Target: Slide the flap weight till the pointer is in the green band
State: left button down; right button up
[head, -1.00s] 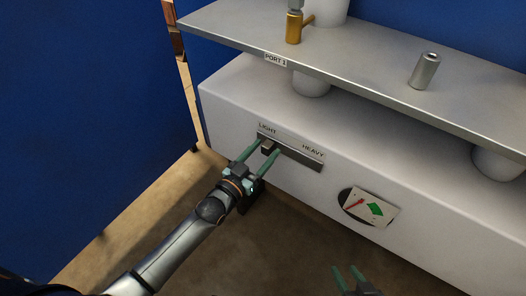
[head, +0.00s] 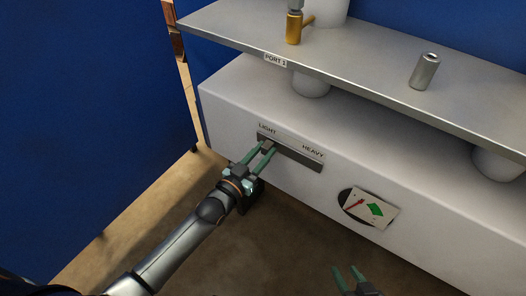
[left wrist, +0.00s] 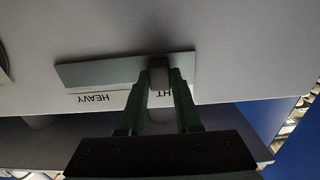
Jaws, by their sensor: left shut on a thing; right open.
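The flap weight (head: 268,146) is a small dark block on a grey slide plate (head: 300,158), near the LIGHT end. My left gripper (head: 263,152) is shut on it; the left wrist view shows the weight (left wrist: 158,74) between the green fingers (left wrist: 160,86). The slide plate (left wrist: 105,72) runs toward HEAVY beyond the weight. The gauge (head: 370,208) is on the same white front, lower right. Its red pointer (head: 354,207) points away from the green band (head: 375,209), to its left. My right gripper (head: 349,278) is open and empty at the bottom edge.
A metal shelf (head: 370,68) labelled PORT 1 (head: 276,60) runs above the white box (head: 230,95). A blue wall (head: 80,110) is at left. The front right of the slide plate is clear.

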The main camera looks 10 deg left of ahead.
dwell(0.7)
pick_arm(q)
jog(key=shift+s+d+p, duration=0.3)
jog(key=shift+d, duration=0.55)
jog(key=shift+s+d+p, duration=0.25)
jog(key=shift+s+d, duration=0.05)
jog(key=shift+d, duration=0.5)
jog(key=c, duration=0.6)
grip_release()
jog(key=p+v, duration=0.1)
jog(key=v, duration=1.1)
jog(key=shift+s+p, duration=0.25)
jog(key=shift+p, duration=0.1)
